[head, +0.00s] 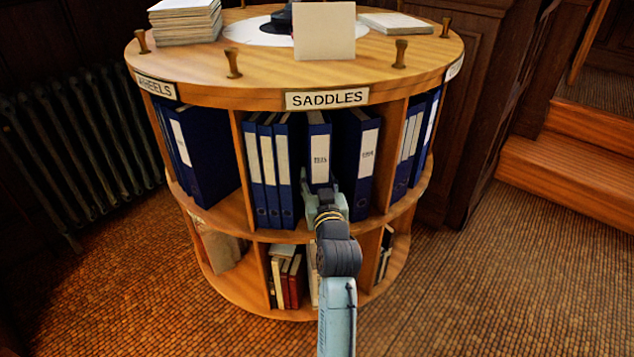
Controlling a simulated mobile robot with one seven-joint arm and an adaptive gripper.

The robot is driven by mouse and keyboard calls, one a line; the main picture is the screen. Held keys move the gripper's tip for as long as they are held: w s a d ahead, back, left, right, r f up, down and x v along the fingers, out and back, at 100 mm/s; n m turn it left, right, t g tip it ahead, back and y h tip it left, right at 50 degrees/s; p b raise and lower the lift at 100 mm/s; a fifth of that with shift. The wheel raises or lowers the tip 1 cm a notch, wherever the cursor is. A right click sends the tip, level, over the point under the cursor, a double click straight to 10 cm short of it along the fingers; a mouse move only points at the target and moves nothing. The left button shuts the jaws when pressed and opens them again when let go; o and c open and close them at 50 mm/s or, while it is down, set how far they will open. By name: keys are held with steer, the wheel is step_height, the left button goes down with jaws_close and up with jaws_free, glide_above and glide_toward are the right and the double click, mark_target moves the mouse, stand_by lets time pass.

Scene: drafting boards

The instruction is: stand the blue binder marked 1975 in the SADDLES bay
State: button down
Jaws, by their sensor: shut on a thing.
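The SADDLES bay is the upper front bay of a round wooden stand, under the SADDLES label (326,98). A blue binder (319,150) with a white spine label stands upright in the bay, between other blue binders. Its label carries a small number that is too blurred to read surely. My gripper (322,190) is at the lower part of this binder's spine, shut on it. The gripper and wrist hide the binder's bottom edge, so I cannot tell whether it rests on the shelf.
Several blue binders (270,170) stand left of it, and a wider one (357,160) stands right. The WHEELS bay, labelled WHEELS (156,87), is to the left. Pegs (233,63) ring the top. A radiator (75,150) is left; wooden steps (570,170) are right.

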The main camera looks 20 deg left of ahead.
steer(key=shift+r, duration=0.2)
steer(key=shift+f, duration=0.2)
steer(key=c, duration=1.3)
jaws_free()
steer(key=shift+o, duration=0.5)
steer(key=shift+s, duration=0.15)
